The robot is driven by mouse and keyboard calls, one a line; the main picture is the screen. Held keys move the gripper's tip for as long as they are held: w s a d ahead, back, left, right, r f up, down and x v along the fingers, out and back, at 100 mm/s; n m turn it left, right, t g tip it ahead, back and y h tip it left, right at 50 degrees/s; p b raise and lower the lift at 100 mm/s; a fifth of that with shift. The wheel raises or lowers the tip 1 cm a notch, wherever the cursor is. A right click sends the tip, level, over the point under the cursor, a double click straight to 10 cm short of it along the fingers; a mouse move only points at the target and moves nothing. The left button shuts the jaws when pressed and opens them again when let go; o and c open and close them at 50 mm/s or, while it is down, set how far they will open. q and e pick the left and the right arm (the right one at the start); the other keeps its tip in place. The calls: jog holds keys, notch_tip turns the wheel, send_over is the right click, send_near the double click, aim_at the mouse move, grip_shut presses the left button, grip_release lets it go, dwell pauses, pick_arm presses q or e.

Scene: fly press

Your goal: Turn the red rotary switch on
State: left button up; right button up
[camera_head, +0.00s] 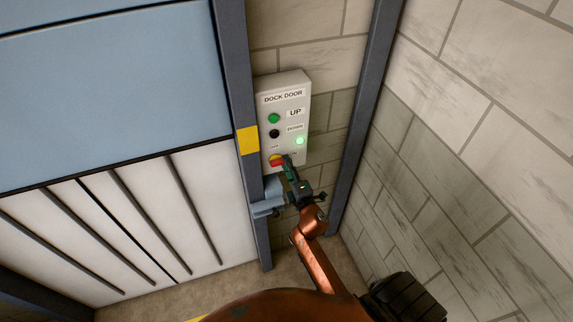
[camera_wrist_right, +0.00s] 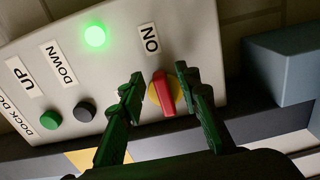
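The red rotary switch (camera_wrist_right: 165,96) sits on a yellow round base on the white DOCK DOOR panel (camera_head: 289,88). In the head view the switch (camera_head: 276,162) is partly covered by my right gripper. In the wrist view its red handle lies roughly in line with the ON label (camera_wrist_right: 149,39). My right gripper (camera_wrist_right: 158,82) has its green fingers apart, one on each side of the handle, with visible gaps. In the head view my right gripper (camera_head: 287,165) is at the panel's lower end. My left gripper is out of view.
A green lamp (camera_head: 300,141) glows on the panel. A green UP button (camera_head: 274,118) and a black DOWN button (camera_head: 275,133) sit above the switch. A grey-blue box (camera_wrist_right: 284,65) is close beside the panel. A dark door post (camera_head: 236,80) stands left.

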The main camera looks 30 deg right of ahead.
jog(key=v, duration=1.1)
jog(key=shift+f, duration=0.1)
jog(key=s+a+f+m+g+y+b, duration=0.1)
jog(key=s+a+f+m+g+b, duration=0.2)
jog(key=f, duration=1.3)
jog(key=s+f+m+g+y+b, duration=0.15)
jog(key=s+f, duration=0.25)
jog(key=f, duration=1.2)
jog(key=s+a+f+m+g+y+b, duration=0.15)
jog(key=s+f+g, duration=0.25)
jog(key=f, duration=1.3)
jog(key=s+a+f+m+g+b, duration=0.15)
jog(key=s+f+m+g, duration=0.25)
jog(key=s+f, duration=1.3)
jog(key=s+f+m+g+b, duration=0.1)
jog(key=s+f, duration=0.3)
jog(key=s, duration=0.5)
jog(key=s+d+f+m+g+b, duration=0.1)
jog(key=s+f+m+g, duration=0.1)
jog(key=s, duration=0.7)
notch_tip(320, 180, down, 2)
jog(key=shift+d+f+m+g, duration=0.2)
jog(key=shift+d+m+g, duration=0.1)
jog(key=shift+m+g, duration=0.15)
